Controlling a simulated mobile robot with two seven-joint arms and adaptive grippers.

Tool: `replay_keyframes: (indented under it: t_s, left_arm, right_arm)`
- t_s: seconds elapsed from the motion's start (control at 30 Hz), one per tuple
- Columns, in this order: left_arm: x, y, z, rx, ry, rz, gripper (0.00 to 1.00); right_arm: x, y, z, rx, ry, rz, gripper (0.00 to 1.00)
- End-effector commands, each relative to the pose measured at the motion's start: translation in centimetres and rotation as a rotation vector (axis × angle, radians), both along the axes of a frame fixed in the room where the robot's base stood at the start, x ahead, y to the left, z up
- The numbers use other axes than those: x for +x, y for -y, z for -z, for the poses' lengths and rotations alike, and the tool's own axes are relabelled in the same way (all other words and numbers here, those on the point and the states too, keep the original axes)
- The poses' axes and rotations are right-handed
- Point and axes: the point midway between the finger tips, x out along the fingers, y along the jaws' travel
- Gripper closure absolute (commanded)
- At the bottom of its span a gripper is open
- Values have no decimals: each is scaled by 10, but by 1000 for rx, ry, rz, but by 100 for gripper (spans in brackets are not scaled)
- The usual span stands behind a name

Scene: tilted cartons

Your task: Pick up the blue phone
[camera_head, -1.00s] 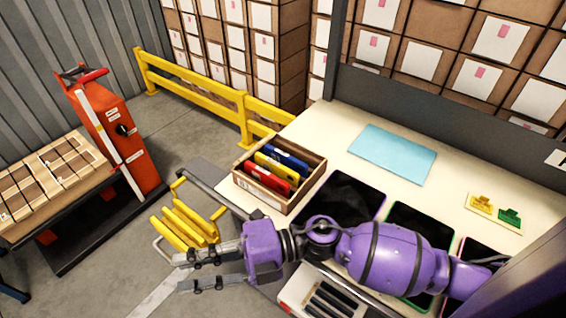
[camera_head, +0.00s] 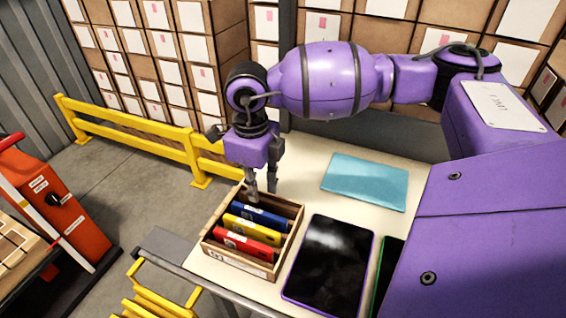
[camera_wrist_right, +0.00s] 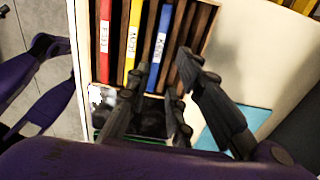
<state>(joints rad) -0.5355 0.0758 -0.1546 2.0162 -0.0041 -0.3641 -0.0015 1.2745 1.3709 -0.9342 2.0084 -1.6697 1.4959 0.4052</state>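The blue phone (camera_head: 258,217) stands on edge in a slotted wooden carton (camera_head: 276,265), behind a yellow one and a red one. Its labelled edge also shows in the right wrist view (camera_wrist_right: 158,45). My right gripper (camera_head: 262,190) points down over the back of the carton, close to the blue phone. Its two fingers are apart with nothing visibly held. In the right wrist view the fingertips (camera_wrist_right: 167,68) lie around the phone's line of sight; I cannot tell whether they touch it. My left gripper is not visible in the head view.
The yellow phone (camera_head: 251,231) and red phone (camera_head: 246,246) stand close in front. Right of the carton lie a dark tablet (camera_head: 328,265) and a light blue flat sheet (camera_head: 366,182). A yellow rail (camera_head: 125,124) stands beyond the table (camera_head: 309,160).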

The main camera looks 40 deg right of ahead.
Motion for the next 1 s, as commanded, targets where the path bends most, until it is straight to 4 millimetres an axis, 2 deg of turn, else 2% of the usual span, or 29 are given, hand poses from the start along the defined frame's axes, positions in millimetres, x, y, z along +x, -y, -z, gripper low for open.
replay_keyframes:
  t_s: [0.13,0.3,0.63,0.9,1.0]
  left_arm:
    - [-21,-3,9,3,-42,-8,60]
    - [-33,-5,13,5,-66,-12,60]
    - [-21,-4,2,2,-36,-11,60]
    - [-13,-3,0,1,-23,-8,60]
    - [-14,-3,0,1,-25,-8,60]
  right_arm:
    - [1,0,9,-3,3,0,79]
    - [1,-1,28,-3,2,0,79]
    - [0,-4,73,-2,1,0,79]
    - [0,-4,78,-1,1,0,79]
    - [0,-4,77,0,1,0,91]
